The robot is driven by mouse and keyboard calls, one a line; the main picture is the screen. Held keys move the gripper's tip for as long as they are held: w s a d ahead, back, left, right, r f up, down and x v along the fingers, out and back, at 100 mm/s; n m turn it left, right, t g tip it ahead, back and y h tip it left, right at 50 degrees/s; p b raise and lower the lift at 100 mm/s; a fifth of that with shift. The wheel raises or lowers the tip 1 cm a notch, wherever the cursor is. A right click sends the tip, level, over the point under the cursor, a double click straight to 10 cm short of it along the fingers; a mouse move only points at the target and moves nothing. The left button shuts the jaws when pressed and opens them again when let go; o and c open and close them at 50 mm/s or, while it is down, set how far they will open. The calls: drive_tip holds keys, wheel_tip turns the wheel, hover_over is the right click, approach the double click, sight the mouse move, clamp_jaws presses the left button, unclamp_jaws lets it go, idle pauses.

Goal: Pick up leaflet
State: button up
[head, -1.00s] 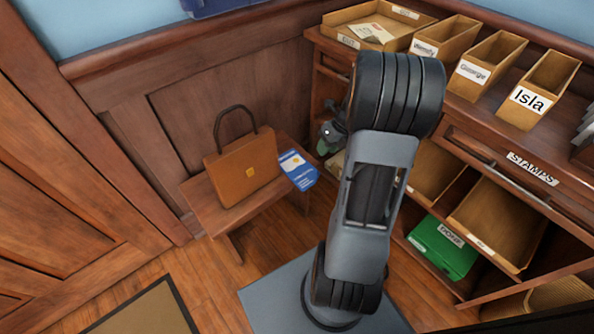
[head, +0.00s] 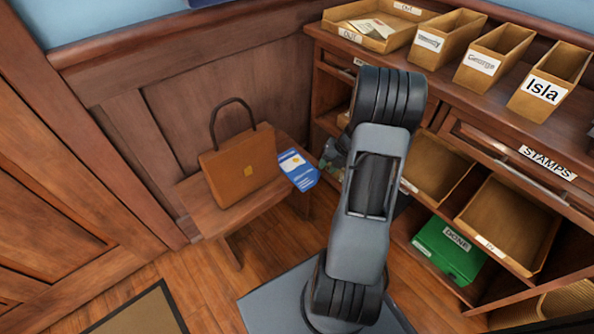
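The leaflet (head: 298,170), blue with white and a yellow spot, lies flat at the right end of a small wooden bench (head: 207,214). A brown briefcase (head: 240,167) stands upright on the bench just left of it. My gripper (head: 326,160) is just right of the leaflet, partly hidden behind my arm. It appears apart from the leaflet. Its fingers are too small and dark to tell whether they are open or shut.
A wooden bookcase (head: 470,135) fills the right side. On top stand a tray (head: 372,47) of papers and several labelled boxes, one marked Isla (head: 547,84). A green box (head: 447,256) sits on a lower shelf.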

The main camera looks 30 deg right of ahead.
drive_tip(key=shift+b+x, duration=1.85)
drive_tip(key=shift+x, duration=0.8)
drive_tip(key=shift+d, duration=0.1)
clamp_jaws()
